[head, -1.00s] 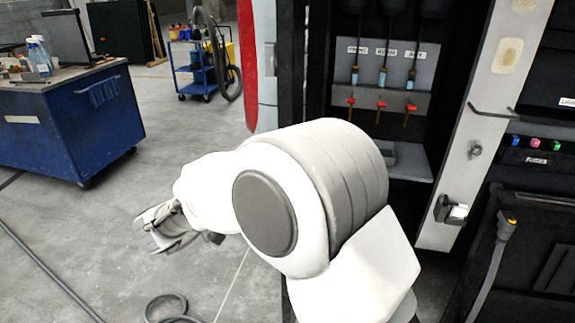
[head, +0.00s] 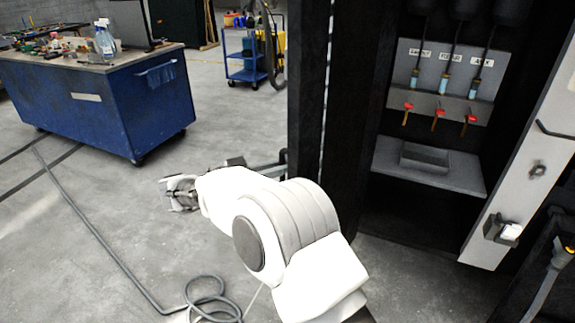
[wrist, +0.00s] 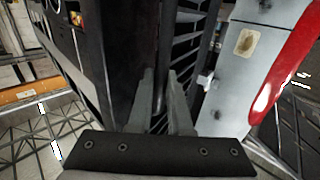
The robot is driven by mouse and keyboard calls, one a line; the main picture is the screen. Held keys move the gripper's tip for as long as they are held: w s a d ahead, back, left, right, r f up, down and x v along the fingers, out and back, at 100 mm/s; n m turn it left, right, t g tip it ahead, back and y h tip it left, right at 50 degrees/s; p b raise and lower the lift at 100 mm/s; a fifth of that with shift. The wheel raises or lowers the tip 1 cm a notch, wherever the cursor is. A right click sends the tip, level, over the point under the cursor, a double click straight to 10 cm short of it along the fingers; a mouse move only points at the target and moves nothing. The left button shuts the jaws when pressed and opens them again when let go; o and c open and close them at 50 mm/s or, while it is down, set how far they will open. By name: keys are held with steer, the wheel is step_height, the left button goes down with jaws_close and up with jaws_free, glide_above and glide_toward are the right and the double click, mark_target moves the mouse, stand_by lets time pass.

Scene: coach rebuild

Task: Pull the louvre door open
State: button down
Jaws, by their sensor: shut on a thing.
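In the wrist view the louvre door (wrist: 187,45) shows as a dark panel with slanted slats, just beyond the fingers. My gripper (wrist: 164,82) is shut on a dark upright bar (wrist: 160,95) at the door, which looks like its handle. The grip itself is partly hidden in shadow. In the head view my gripper (head: 181,193) is small, left of my white arm, and what it holds cannot be made out there. How far the door stands open cannot be told.
An open dark bay with red-handled valves (head: 438,112) and a grey shelf (head: 425,165) stands right of my arm. A blue workbench (head: 95,105) and a blue cart (head: 245,55) stand at the left. A grey hose (head: 110,250) lies on otherwise clear floor.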

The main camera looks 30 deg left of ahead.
steer(key=shift+w+r, duration=0.1)
stand_by(0.3)
steer(key=c, duration=0.8)
jaws_free()
steer(key=shift+c, duration=0.2)
steer(key=p+v, duration=0.1)
steer(key=v, duration=1.6)
steer(key=shift+a+p, duration=0.15)
steer(key=shift+p, duration=0.15)
